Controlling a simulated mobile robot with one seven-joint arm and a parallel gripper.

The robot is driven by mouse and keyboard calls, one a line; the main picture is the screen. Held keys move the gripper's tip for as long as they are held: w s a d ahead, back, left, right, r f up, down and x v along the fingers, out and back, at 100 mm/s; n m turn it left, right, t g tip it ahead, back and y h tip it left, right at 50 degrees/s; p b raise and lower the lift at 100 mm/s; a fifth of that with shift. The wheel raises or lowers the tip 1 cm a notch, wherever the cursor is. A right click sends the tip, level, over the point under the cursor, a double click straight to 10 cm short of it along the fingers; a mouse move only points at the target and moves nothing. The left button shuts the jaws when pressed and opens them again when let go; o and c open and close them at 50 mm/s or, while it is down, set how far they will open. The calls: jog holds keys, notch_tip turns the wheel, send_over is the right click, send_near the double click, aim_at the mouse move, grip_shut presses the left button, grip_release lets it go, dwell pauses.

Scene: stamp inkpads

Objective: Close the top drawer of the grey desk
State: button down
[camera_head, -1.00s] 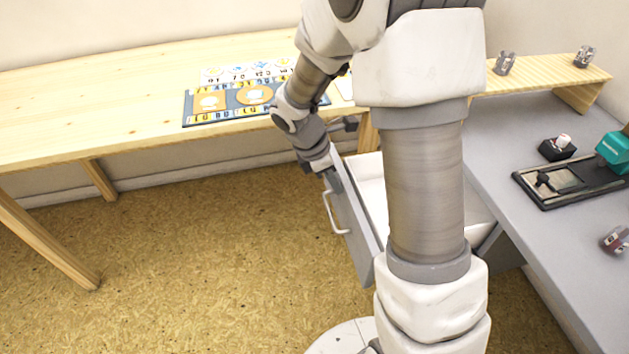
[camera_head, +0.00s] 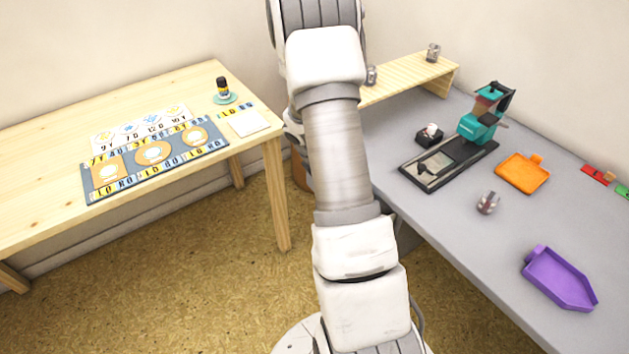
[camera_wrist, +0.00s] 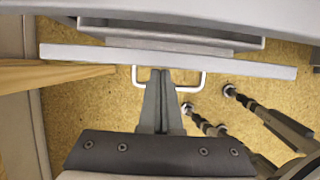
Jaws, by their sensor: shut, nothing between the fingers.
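The grey desk (camera_head: 450,215) stands on the right in the head view. My arm hides its drawer there. In the wrist view the drawer front (camera_wrist: 255,65) is a long light-grey bar seen from above, with a white loop handle (camera_wrist: 190,88). Part of the drawer body shows between the front and the desk edge (camera_wrist: 200,10), so the drawer is still partly out. My gripper (camera_wrist: 161,72) is shut and empty. Its fingertips are at the drawer front, inside the handle's outline; I cannot tell whether they touch it.
A wooden table (camera_head: 50,210) with a blue mat (camera_head: 205,152) stands left. The desk holds a teal stamp press (camera_head: 478,128), an orange tray (camera_head: 522,175), a purple tray (camera_head: 560,280) and a wooden shelf (camera_head: 410,78). Dark legs (camera_wrist: 275,125) stand at the right of the wrist view.

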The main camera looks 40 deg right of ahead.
jog(key=shift+d, duration=0.75)
jog(key=shift+a, duration=0.15)
